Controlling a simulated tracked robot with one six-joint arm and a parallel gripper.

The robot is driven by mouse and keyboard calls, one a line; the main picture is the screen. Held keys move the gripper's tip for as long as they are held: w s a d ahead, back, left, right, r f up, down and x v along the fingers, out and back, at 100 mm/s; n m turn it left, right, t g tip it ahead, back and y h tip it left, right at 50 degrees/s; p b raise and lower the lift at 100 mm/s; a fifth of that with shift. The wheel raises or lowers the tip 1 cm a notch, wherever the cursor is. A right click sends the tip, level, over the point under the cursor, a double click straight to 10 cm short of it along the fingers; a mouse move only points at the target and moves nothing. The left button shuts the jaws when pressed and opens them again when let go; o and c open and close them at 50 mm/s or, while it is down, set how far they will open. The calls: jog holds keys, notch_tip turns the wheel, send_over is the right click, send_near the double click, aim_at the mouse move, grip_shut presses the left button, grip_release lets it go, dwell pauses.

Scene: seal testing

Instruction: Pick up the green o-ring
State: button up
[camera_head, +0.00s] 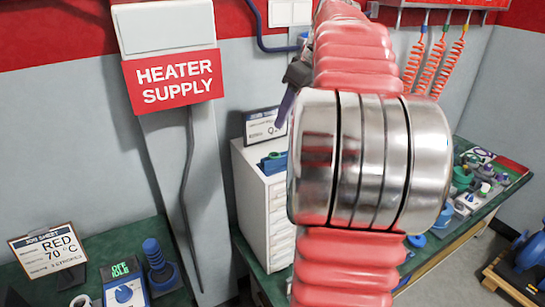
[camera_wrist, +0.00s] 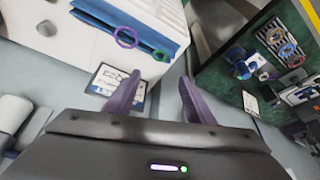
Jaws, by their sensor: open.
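The green o-ring (camera_wrist: 161,55) sits at the near end of a blue rack (camera_wrist: 115,20) in the wrist view. The rack lies on top of a white drawer cabinet (camera_wrist: 60,35). A purple o-ring (camera_wrist: 127,37) sits on the same rack, to the left of the green one. My gripper (camera_wrist: 159,78) is open and empty, with its two purple fingers apart and pointing toward the rack. In the head view the green o-ring (camera_head: 276,155) shows small on the rack, and one purple finger of my gripper (camera_head: 286,107) shows above it. My arm hides the rest.
A label card (camera_head: 264,126) stands behind the rack, against the wall. A green bench (camera_head: 440,247) with coloured parts lies to the right of the cabinet. A heater supply box (camera_head: 172,80) is on the wall at left. A dark board with rings (camera_wrist: 270,60) shows at right in the wrist view.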

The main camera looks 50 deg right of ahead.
jog(key=x, duration=0.7)
jog(key=shift+f, duration=0.4)
jog(key=shift+d, duration=0.1)
jog(key=shift+x, duration=2.6)
jog(key=shift+s, duration=0.1)
jog(key=c, duration=1.1)
jog(key=shift+r, duration=0.1)
notch_tip(320, 180, up, 10)
